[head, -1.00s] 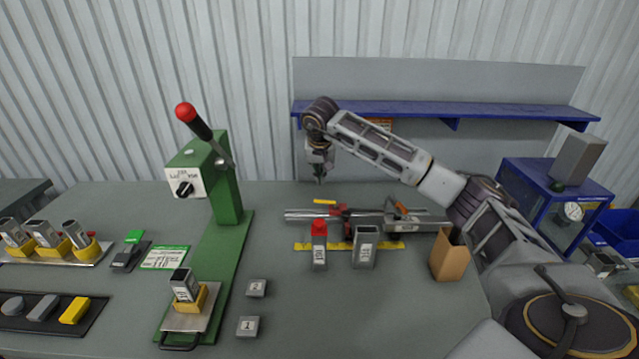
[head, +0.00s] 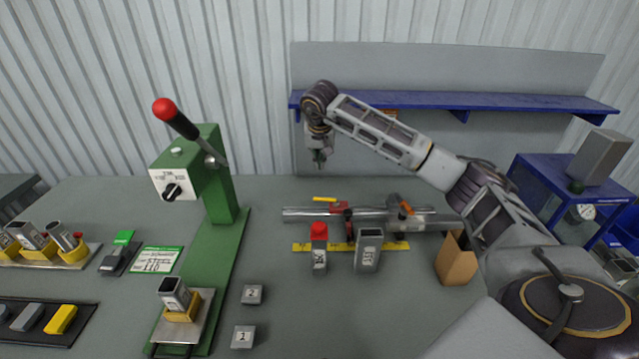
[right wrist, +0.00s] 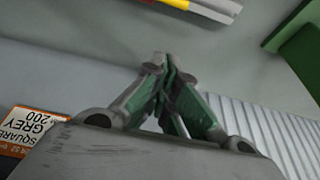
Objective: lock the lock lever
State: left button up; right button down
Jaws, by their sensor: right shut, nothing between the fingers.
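A steel rail (head: 302,215) lies on the table with a red clamp (head: 340,207) on it. A short yellow lever (head: 324,199) lies just behind the rail, left of the clamp. An orange lever (head: 406,206) stands tilted on the rail's right part. I cannot tell which is the lock lever. My right gripper (head: 319,163) is shut and empty, above and behind the yellow lever, apart from it. In the right wrist view the closed fingertips (right wrist: 165,62) are empty; a yellow and red part (right wrist: 205,8) shows at the top edge. My left gripper is out of view.
A green press (head: 215,240) with a red-knobbed handle stands left. A red-capped block (head: 319,255), a grey tube (head: 368,250) and a tan bin (head: 455,262) stand in front of the rail. A blue shelf (head: 480,101) runs behind.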

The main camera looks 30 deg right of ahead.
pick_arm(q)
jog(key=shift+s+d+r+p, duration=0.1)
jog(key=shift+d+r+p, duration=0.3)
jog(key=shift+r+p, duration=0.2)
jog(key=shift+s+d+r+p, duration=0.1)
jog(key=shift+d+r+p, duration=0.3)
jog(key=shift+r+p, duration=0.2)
pick_arm(e)
notch_tip(320, 180, down, 10)
jog(key=shift+s, duration=0.2)
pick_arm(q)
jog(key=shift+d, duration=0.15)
pick_arm(e)
jog(key=shift+a+f, duration=0.1)
jog(key=shift+a, duration=0.05)
